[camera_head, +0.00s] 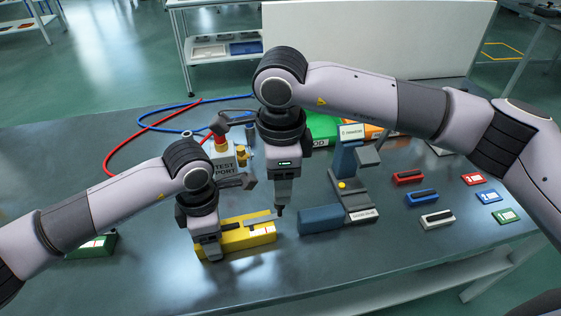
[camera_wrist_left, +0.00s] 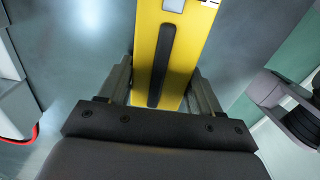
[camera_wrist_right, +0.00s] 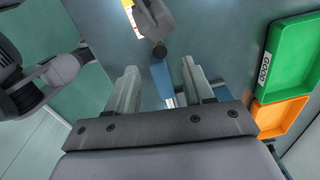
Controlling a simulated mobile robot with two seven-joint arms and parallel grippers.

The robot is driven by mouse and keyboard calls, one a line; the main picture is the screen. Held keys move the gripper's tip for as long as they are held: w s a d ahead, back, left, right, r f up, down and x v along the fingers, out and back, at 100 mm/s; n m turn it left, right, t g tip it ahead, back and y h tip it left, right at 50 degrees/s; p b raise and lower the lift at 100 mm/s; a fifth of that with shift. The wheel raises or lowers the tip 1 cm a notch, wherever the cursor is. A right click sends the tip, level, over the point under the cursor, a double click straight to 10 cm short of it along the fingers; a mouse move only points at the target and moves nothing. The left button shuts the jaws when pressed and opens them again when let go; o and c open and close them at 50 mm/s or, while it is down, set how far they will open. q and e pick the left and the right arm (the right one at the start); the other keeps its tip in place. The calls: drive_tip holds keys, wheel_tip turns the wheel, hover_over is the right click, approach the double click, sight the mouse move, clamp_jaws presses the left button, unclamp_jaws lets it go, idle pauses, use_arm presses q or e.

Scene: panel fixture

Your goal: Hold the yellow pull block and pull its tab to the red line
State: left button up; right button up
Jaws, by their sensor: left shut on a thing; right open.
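The yellow pull block (camera_head: 262,235) lies on the dark table, left of centre. It has a dark slot and a white label on top; the red line is too small to make out clearly. My left gripper (camera_head: 208,252) is shut on the block's left end. In the left wrist view its fingers stand on both sides of the yellow block (camera_wrist_left: 183,60), across a dark strip. My right gripper (camera_head: 281,208) is open and empty, above the table near the block's right end. In the right wrist view, its fingers (camera_wrist_right: 160,88) are apart.
A blue block (camera_head: 320,218) and a grey stand (camera_head: 355,205) are right of my right gripper. Behind are the test port box (camera_head: 222,160) and a green bin (camera_wrist_right: 298,62) beside an orange bin (camera_wrist_right: 277,118). Small coloured blocks lie at right. The front table area is clear.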

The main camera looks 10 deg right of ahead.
sight(264, 214)
wheel_tip(264, 214, down, 8)
drive_tip(key=shift+w+r, duration=0.1)
drive_tip(key=shift+w, duration=0.05)
idle(0.3)
clamp_jaws()
drive_tip(key=shift+w+d, duration=0.2)
drive_tip(key=shift+d, duration=1.15)
drive_tip(key=shift+a, duration=0.15)
drive_tip(key=shift+s+a, duration=0.1)
drive_tip(key=shift+a, duration=0.95)
unclamp_jaws()
